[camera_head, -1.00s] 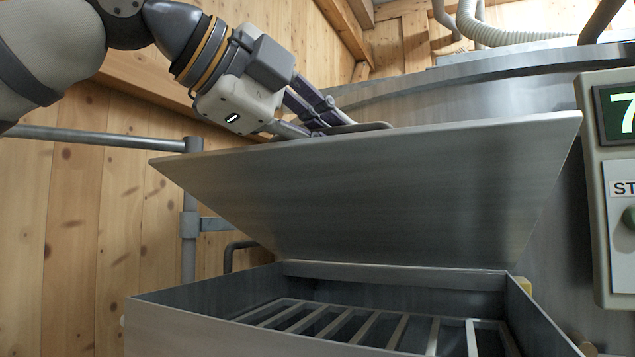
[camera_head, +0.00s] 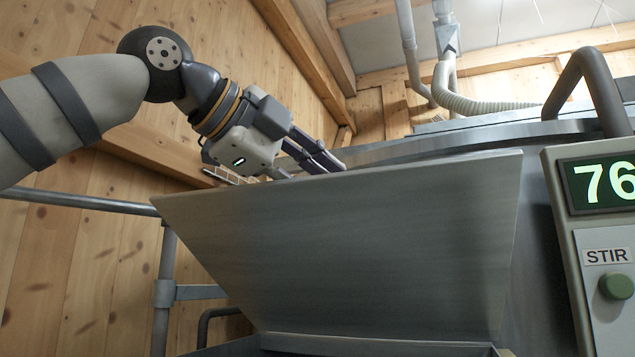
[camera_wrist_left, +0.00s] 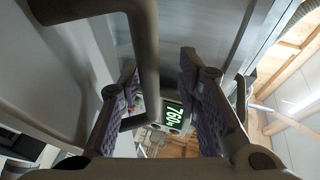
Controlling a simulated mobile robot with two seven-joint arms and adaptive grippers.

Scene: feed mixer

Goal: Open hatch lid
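The hatch lid (camera_head: 350,250) is a grey metal plate standing raised and tilted above the hopper opening, its underside facing me. My left gripper (camera_head: 318,160) is behind the lid's upper edge in the head view, its fingertips partly showing. In the left wrist view, the two purple-padded fingers of the left gripper (camera_wrist_left: 165,105) are spread well apart. A bent grey handle bar (camera_wrist_left: 145,60) passes by the left finger, partly between the fingers; whether it touches them I cannot tell. The lid handle is hidden in the head view. My right gripper is not in view.
A control panel (camera_head: 600,250) with a green display reading 76 and a green STIR button stands at the right. A grey rail (camera_head: 80,200) runs along the wooden wall at the left. The hopper rim (camera_head: 375,345) shows at the bottom. A dark bent bar (camera_head: 590,85) rises at upper right.

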